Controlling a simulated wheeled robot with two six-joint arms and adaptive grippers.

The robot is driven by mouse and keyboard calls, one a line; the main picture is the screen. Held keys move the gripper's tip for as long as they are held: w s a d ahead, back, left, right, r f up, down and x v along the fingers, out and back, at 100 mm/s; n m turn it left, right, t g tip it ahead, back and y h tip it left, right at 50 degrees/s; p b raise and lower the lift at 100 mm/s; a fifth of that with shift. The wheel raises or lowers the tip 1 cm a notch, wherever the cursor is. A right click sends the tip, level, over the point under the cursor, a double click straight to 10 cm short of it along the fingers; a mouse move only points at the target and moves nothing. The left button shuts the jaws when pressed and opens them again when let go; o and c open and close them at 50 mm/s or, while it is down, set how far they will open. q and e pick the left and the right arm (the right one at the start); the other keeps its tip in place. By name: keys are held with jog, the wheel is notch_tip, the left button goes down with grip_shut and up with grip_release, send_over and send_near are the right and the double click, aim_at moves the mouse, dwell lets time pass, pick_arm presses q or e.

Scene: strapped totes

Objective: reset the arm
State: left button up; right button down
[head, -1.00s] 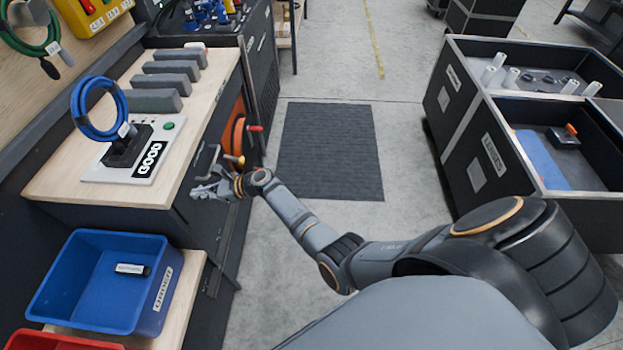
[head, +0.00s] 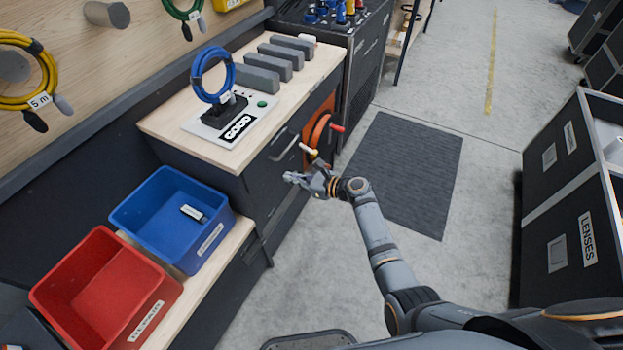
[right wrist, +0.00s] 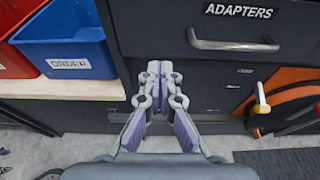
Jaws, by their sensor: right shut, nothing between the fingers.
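My right arm reaches out from the lower right in the head view. Its gripper (head: 300,179) is in front of the workbench, beside the dark drawer front (head: 280,150). The right wrist view shows the same gripper (right wrist: 160,72) with its fingertips together and nothing between them. Behind it there is a dark cabinet face, below and left of the drawer handle (right wrist: 235,46) under the ADAPTERS label. The gripper looks clear of the handle. My left gripper is not in view.
A blue bin (head: 150,215) with a small labelled item and a red bin (head: 75,290) stand on a low wooden shelf. A blue coiled cable (head: 215,85) stands on the GOOD plate. An orange reel (head: 317,133) is beside the drawer.

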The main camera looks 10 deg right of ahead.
jog(key=s+d+f+n+g+h, duration=0.1)
jog(key=s+d+f+n+h, duration=0.15)
jog(key=s+d+f, duration=0.5)
jog(key=s+d+f+n+g+h, duration=0.1)
jog(key=s+d+f+n+h, duration=0.3)
jog(key=f, duration=0.6)
jog(key=s+d+f+n+g+h, duration=0.1)
jog(key=s+d+f+n+g, duration=0.1)
jog(key=s+f, duration=0.6)
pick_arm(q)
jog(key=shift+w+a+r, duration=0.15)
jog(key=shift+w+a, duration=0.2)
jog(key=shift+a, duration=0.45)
pick_arm(e)
jog(key=s+d+f+n+g+h, duration=0.1)
jog(key=s+d+f+n, duration=0.3)
jog(key=s, duration=0.6)
jog(key=s+d+f+n+g+h, duration=0.1)
jog(key=s+d+f+n+h, duration=0.1)
jog(key=s+d+f+n, duration=0.2)
jog(key=s+d+f+n+g+h, duration=0.1)
jog(key=s+d+f+n, duration=0.3)
jog(key=s+n, duration=0.5)
jog(key=s+f+h, duration=0.1)
jog(key=s+f, duration=0.1)
jog(key=s, duration=0.5)
